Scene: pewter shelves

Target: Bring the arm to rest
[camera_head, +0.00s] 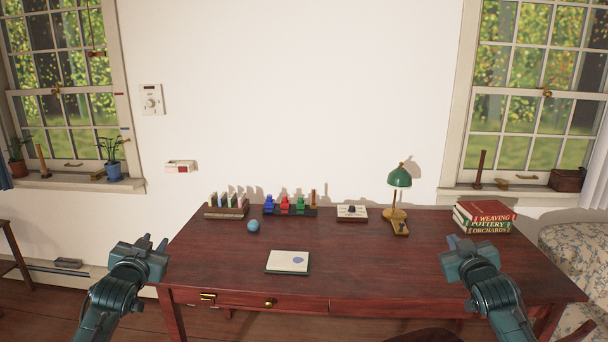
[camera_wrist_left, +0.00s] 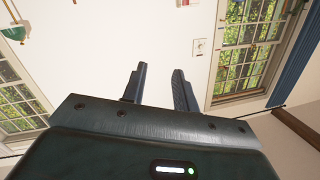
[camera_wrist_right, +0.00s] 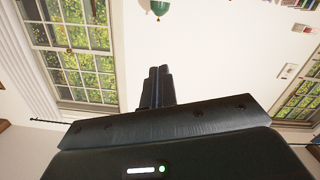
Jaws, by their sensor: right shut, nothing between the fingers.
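My left gripper (camera_head: 152,243) is raised at the left, beside the left edge of the desk. In the left wrist view its two fingers (camera_wrist_left: 160,88) stand apart with nothing between them. My right gripper (camera_head: 463,243) is raised over the right part of the desk, in front of the stacked books. In the right wrist view its fingers (camera_wrist_right: 157,85) are together and hold nothing. Both grippers point up and away from the desk items, and neither is seen touching anything.
The dark red desk (camera_head: 380,270) bears a notepad (camera_head: 288,262), a blue ball (camera_head: 254,226), a rack of coloured figures (camera_head: 290,207), a green lamp (camera_head: 399,178) and stacked books (camera_head: 485,216). A patterned bed or sofa (camera_head: 575,250) stands at the right.

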